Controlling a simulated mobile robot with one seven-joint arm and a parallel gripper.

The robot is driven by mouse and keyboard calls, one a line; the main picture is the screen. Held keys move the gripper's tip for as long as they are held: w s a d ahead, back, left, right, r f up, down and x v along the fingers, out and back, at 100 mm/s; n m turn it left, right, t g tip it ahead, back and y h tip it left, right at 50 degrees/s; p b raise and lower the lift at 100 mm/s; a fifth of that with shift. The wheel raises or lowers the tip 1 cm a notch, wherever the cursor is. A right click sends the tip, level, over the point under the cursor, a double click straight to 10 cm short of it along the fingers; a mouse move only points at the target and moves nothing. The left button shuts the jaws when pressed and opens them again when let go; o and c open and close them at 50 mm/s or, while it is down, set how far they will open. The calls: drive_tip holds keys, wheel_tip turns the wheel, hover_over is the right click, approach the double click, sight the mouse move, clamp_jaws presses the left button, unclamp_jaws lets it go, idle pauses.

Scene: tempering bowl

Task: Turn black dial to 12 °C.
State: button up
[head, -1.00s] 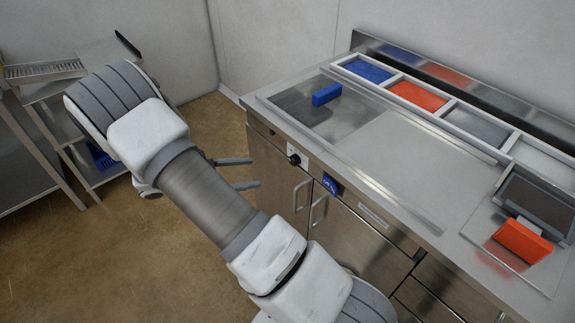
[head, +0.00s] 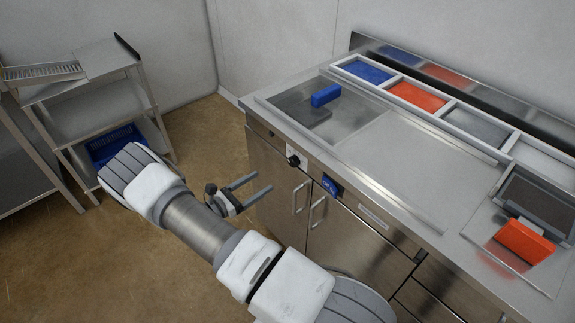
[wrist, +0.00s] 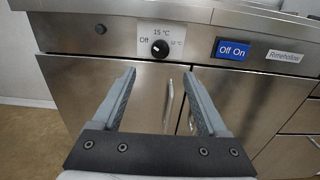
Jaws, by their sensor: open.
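The black dial (wrist: 160,48) sits on a white plate (wrist: 174,34) on the front of the steel counter. The plate reads "Off" at left, "15 °C" at top and what looks like "12 °C" at right. The dial's white mark seems to point to the upper left, but it is small. In the head view the dial (head: 293,161) is below the counter's front edge. My gripper (head: 258,184) is open and empty, in front of the cabinet doors and apart from the dial. In the wrist view its fingers (wrist: 160,80) stand either side, with the dial beyond and above their tips.
A blue "Off On" switch (wrist: 233,49) is right of the dial, and a small black knob (wrist: 100,29) is left of it. Door handles (wrist: 168,105) stick out below. The counter (head: 385,150) carries a blue block (head: 326,94) and an orange block (head: 525,241). A shelf rack (head: 95,95) stands left.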

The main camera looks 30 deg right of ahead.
sight(291, 164)
drive_tip(key=d, duration=0.4)
drive_tip(key=w+d, duration=0.1)
drive_tip(key=d, duration=0.7)
drive_tip(key=shift+w, duration=0.35)
drive_tip(key=shift+a, duration=0.1)
clamp_jaws()
